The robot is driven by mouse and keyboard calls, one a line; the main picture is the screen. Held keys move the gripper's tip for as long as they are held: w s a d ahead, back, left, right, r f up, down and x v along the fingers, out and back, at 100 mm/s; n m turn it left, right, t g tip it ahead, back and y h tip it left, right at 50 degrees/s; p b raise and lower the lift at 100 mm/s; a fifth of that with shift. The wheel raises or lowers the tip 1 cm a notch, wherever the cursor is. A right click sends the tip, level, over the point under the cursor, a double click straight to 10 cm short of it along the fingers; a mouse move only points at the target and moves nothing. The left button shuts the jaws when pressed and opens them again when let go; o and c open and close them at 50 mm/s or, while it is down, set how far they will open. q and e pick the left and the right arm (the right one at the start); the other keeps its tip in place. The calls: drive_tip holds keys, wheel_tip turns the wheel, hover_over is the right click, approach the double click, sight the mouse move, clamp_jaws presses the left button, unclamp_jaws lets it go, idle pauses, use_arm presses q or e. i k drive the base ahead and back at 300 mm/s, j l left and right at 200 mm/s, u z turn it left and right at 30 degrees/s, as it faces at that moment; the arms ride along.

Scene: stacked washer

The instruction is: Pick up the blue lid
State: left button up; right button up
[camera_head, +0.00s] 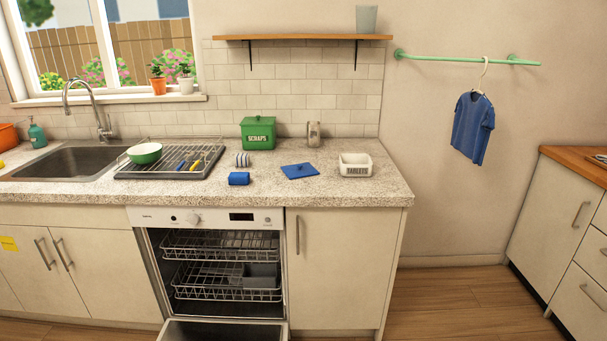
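The blue lid (299,171) is a flat, square piece with a small knob on top. It lies on the speckled countertop (340,190), between the green SCRAPS box and the white TABLETS box, apart from both. Nothing covers it. Neither of my grippers shows in the head view, so their positions and states cannot be seen.
A blue cylinder (239,178), a striped item (242,159), the green SCRAPS box (258,132) and the white TABLETS box (355,164) stand around the lid. Below, the dishwasher (215,219) is open, its door (225,331) folded down. The floor at right is clear.

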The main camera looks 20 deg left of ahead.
sight(301, 169)
drive_tip(key=i+l+u, duration=0.3)
drive_tip(key=l, duration=0.3)
drive_tip(key=i+l+u, duration=0.1)
drive_tip(key=l, duration=0.25)
drive_tip(key=i+l+u, duration=0.15)
drive_tip(key=i+l, duration=0.1)
drive_tip(key=l, duration=0.1)
